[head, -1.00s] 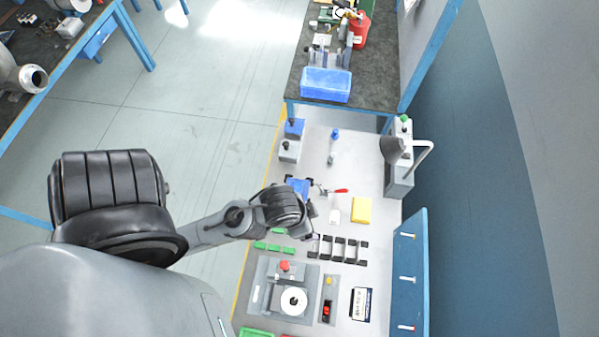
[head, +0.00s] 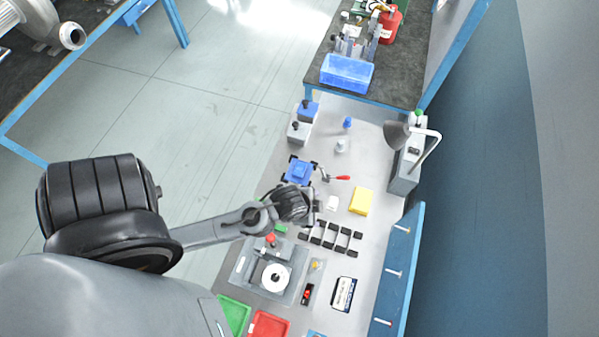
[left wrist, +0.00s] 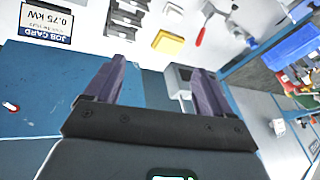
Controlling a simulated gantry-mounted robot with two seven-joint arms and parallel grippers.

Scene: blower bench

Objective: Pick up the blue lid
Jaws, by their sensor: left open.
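Two blue pieces could be the lid; I cannot tell which. One blue piece (head: 298,171) sits in a fixture with black corners beside a red-handled clamp. A blue block (head: 307,110) with a dark knob stands farther back, behind a grey block (head: 297,131) with a dark knob. My left gripper (left wrist: 158,65) is open, with nothing between its two purple fingers. In the head view my left wrist hangs over the bench just in front of the fixture and hides the fingers. My right gripper is not in view.
A yellow block (head: 361,201) and a black rack (head: 330,237) lie near my wrist. A lamp (head: 398,134) and a blue side panel (head: 400,262) bound the right. A blue bin (head: 347,72) stands at the back. Green (head: 234,315) and red (head: 268,326) trays lie in front.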

